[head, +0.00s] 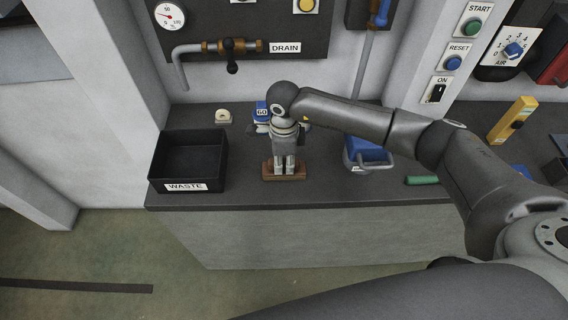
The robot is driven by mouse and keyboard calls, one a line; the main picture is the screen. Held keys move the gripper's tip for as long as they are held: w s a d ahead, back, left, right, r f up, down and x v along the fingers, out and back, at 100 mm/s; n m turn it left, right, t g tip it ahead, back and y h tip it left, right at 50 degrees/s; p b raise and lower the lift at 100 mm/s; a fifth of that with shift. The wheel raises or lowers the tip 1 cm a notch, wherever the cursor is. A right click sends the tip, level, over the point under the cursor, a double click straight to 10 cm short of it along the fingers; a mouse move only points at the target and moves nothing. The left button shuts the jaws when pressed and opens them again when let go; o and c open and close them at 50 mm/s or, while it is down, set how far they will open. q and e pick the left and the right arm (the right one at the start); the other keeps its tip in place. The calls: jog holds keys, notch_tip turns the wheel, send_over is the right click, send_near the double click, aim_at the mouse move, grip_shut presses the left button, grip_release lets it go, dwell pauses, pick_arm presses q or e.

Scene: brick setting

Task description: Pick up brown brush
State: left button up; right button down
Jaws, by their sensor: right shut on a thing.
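The brown brush (271,176) lies on the dark worktop near its front edge, to the right of the waste bin. Only the ends of its brown body show clearly to either side of the fingers. My right gripper (284,169) points down over it and is shut on its middle. The brush seems to be at worktop height; I cannot tell whether it is lifted. My left gripper is not in view.
A black bin labelled WASTE (187,187) stands left of the brush. A blue item with a grey handle (368,153), a green object (421,180) and a yellow tool (512,120) lie to the right. A blue item marked 60 (262,111) stands behind my gripper.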

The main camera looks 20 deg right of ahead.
jog(key=shift+w+r+b, duration=0.1)
jog(key=shift+r+b, duration=0.25)
jog(key=s+a+r+b, duration=0.6)
jog(key=s+a+r, duration=0.4)
jog(key=r, duration=0.1)
jog(key=shift+r, duration=0.4)
